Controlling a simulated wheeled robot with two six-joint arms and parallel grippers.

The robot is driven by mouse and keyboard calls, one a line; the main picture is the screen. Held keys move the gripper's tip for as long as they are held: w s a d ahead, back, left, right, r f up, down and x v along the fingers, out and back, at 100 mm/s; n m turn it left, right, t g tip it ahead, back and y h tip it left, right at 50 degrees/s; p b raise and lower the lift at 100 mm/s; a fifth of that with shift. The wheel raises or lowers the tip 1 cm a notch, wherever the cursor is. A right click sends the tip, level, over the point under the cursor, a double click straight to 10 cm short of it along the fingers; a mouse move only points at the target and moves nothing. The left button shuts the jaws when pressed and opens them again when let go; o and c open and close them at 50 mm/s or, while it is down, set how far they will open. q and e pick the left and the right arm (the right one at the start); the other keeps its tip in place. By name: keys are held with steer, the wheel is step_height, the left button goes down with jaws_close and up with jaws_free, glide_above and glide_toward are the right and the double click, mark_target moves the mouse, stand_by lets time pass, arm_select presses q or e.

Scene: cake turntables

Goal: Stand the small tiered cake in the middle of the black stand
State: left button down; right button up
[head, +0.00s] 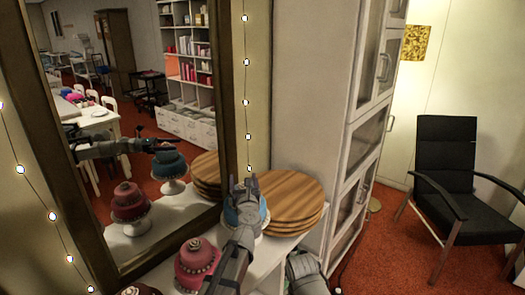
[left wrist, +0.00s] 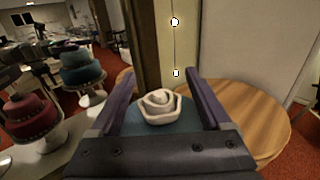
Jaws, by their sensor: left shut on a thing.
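A blue tiered cake (head: 263,214) with a white rose on top stands at the far end of the white shelf, beside the stacked wooden boards. My left gripper (head: 244,184) reaches over it from the near side and hides much of it. In the left wrist view the cake's blue top (left wrist: 172,128) and white rose lie between the two fingers, and the gripper is shut on the cake. In the mirror it appears two-tiered on a white footed stand. I see no black stand. My right gripper is not in view.
Stacked round wooden boards (head: 290,197) sit close right of the blue cake. A red cake (head: 193,262) stands nearer on the shelf, with part of another cake (head: 138,290) below. A large framed mirror (head: 132,262) borders the shelf's left; a tall cabinet (head: 305,100) stands behind.

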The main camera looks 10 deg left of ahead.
arm_select(q)
steer(key=shift+w+d+r+m+h, duration=0.1)
steer(key=shift+w+d+m+h, duration=0.2)
steer(key=shift+d, duration=0.35)
steer(key=shift+w+d+r+m+h, duration=0.1)
steer(key=shift+w+d+h, duration=0.25)
steer(key=shift+d, duration=0.3)
step_height(320, 180, down, 6)
steer(key=b, duration=0.6)
steer(key=shift+f, duration=0.25)
step_height(320, 180, down, 4)
steer(key=b, duration=0.3)
steer(key=shift+r+b, duration=0.25)
steer(key=shift+b, duration=0.15)
steer(key=shift+f, duration=0.1)
steer(key=shift+f, duration=0.15)
jaws_free()
